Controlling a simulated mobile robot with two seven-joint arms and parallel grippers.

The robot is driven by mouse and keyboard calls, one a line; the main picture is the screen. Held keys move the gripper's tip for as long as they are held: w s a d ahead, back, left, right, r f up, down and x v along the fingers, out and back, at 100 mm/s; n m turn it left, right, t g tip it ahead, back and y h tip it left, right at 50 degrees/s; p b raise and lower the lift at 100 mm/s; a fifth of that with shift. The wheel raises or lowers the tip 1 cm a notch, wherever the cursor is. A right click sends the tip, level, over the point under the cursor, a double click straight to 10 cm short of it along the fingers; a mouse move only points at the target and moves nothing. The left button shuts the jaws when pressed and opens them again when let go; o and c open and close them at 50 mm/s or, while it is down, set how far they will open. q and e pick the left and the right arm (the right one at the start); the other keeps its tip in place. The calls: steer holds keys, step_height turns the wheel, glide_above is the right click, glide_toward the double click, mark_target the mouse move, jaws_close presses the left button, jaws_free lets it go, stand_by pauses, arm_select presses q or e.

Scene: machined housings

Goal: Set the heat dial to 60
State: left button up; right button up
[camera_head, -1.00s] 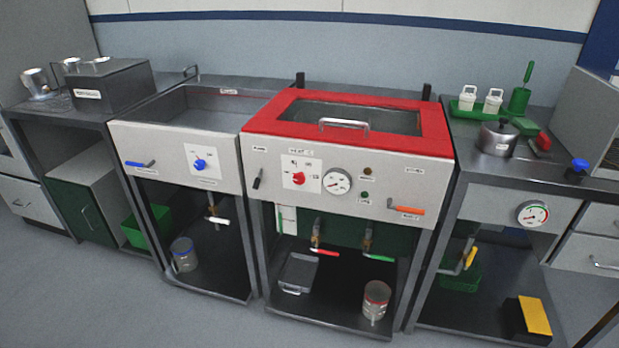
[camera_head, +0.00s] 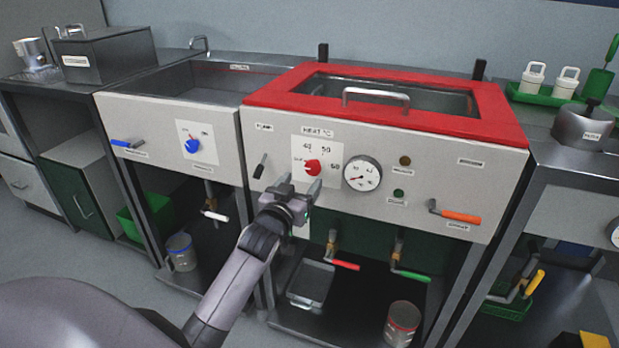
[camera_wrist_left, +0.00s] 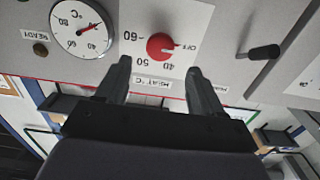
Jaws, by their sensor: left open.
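The heat dial (camera_head: 313,168) is a red knob on a white plate marked OFF, 40, 50 and 60, on the front panel of the red-rimmed bath. It also shows in the left wrist view (camera_wrist_left: 160,46), upside down, with its pointed side towards OFF. My left gripper (camera_head: 299,186) is in front of the panel, just below the dial. Its two fingers (camera_wrist_left: 160,68) are apart and empty, aimed at the dial plate with the knob between their lines; no contact shows. My right gripper is in neither view.
A round gauge (camera_head: 362,173) sits right of the dial, and a black lever (camera_head: 260,166) left of it. An orange-handled lever (camera_head: 455,214) sticks out further right. A blue dial (camera_head: 192,146) is on the left unit. Red and green valve handles hang below the panel.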

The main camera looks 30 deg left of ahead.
mark_target(312, 168)
arm_select(q)
steer(key=shift+b+x, duration=0.45)
steer(key=shift+x, duration=2.4)
steer(key=shift+w, duration=0.1)
steer(key=c, duration=1)
